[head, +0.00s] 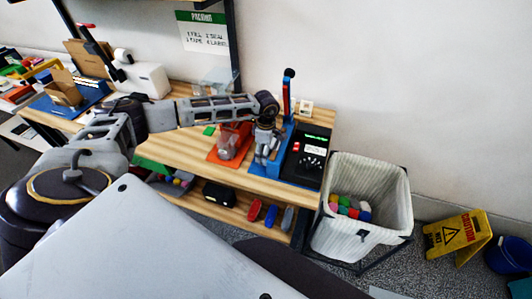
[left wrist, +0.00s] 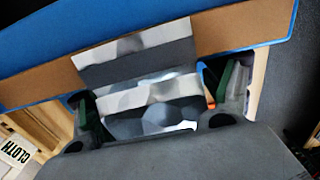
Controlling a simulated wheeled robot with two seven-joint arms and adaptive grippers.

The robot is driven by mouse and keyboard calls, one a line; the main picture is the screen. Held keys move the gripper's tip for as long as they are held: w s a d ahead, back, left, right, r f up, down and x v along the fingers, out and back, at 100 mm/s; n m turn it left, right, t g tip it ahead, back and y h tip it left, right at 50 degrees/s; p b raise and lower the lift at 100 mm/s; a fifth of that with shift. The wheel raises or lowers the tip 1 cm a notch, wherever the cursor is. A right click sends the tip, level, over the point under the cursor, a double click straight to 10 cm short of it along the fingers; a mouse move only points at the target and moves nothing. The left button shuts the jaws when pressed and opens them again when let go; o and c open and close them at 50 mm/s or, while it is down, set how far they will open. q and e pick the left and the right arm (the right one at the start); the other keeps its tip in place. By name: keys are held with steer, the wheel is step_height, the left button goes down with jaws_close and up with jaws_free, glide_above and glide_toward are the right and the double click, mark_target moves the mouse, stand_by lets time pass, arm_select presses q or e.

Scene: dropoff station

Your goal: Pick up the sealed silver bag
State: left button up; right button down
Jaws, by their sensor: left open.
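A silver-grey bag (left wrist: 137,62) with lighter bands shows in the left wrist view, between the two fingers of my left gripper (left wrist: 165,98). The fingers stand apart on either side of it; I cannot tell whether they touch it. Behind it is a brown surface with a blue border (left wrist: 150,25). In the head view my left gripper (head: 266,150) points down over the blue station (head: 271,186) at the right part of the wooden table. There the gripper largely hides the bag. My right gripper is not in view.
An orange tray (head: 214,156) stands left of the gripper, and a black device with a screen (head: 310,163) right of it. A striped basket (head: 340,236) of coloured items stands beyond the table's right end. A yellow caution sign (head: 455,236) is on the floor.

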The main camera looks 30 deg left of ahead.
arm_select(q)
steer(key=shift+c, duration=0.5)
steer(key=c, duration=1)
steer(key=shift+o, duration=0.2)
steer(key=shift+r, duration=0.15)
steer(key=shift+r+b, duration=0.35)
steer(key=shift+r, duration=0.4)
steer(key=shift+r+b, duration=0.35)
steer(key=shift+r, duration=0.55)
steer(key=s+d+b, duration=0.1)
steer(key=s, duration=0.4)
steer(key=s+d+b, duration=0.1)
steer(key=s, duration=0.5)
steer(key=s+d+b, duration=0.1)
steer(key=s+d, duration=0.1)
steer(key=s, duration=0.3)
steer(key=shift+s, duration=0.35)
steer(key=shift+s+d, duration=0.15)
steer(key=shift+s, duration=0.25)
